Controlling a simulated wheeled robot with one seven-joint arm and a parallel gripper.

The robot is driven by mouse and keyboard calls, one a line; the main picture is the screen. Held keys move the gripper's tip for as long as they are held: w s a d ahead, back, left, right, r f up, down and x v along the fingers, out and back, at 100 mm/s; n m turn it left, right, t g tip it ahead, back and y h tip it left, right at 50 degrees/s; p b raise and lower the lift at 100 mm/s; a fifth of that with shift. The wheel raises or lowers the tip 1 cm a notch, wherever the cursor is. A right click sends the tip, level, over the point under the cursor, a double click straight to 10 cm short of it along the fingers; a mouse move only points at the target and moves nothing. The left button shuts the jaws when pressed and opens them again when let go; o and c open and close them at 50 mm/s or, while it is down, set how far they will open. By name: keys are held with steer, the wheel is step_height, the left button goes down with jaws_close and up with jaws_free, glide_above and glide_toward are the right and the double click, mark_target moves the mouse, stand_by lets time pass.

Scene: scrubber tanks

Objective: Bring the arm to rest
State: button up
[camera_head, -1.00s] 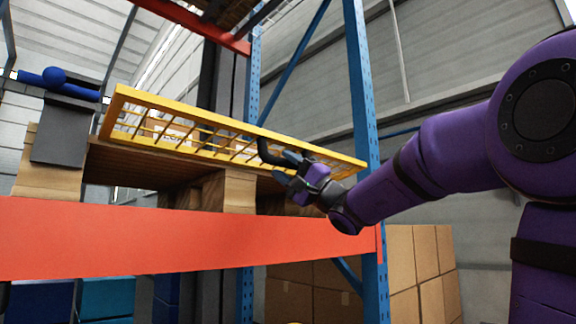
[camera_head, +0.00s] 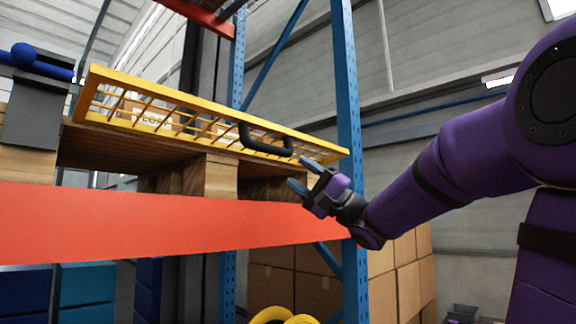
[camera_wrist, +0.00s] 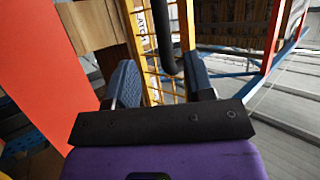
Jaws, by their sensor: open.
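My gripper (camera_head: 304,179) is open and empty at the end of my purple arm, just right of and below a black handle (camera_head: 266,141). The handle is fixed to the front edge of a yellow mesh panel (camera_head: 215,112) that lies tilted over a wooden pallet (camera_head: 120,150). In the wrist view the two dark blue finger pads (camera_wrist: 127,84) stand apart, and the black handle (camera_wrist: 163,35) shows ahead beyond them. A gap shows between fingers and handle in the head view.
An orange rack beam (camera_head: 150,224) runs in front of the pallet, below my gripper. A blue upright (camera_head: 347,110) stands close behind my forearm. A grey block with a blue valve-like part (camera_head: 22,54) is at the left. Cardboard boxes (camera_head: 405,275) stand below right.

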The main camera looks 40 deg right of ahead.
steer(key=shift+s+d+f, duration=0.2)
steer(key=shift+s+f, duration=0.1)
steer(key=shift+s, duration=0.05)
steer(key=shift+a, duration=0.1)
steer(key=s+a+f+n+g, duration=0.2)
steer(key=a+f+n+g, duration=0.2)
steer(key=a+f+g, duration=1)
steer(key=s+a+f+n+g+h, duration=0.1)
steer(key=s+f+n+h, duration=0.1)
steer(key=s+f+h, duration=0.2)
steer(key=s+a+f+n+g+h, duration=0.1)
steer(key=s+f+h, duration=0.3)
steer(key=f+h, duration=0.5)
step_height(320, 180, down, 4)
steer(key=shift+s+a+f+n+g, duration=0.15)
steer(key=shift+a+n+g, duration=0.3)
steer(key=shift+a, duration=0.3)
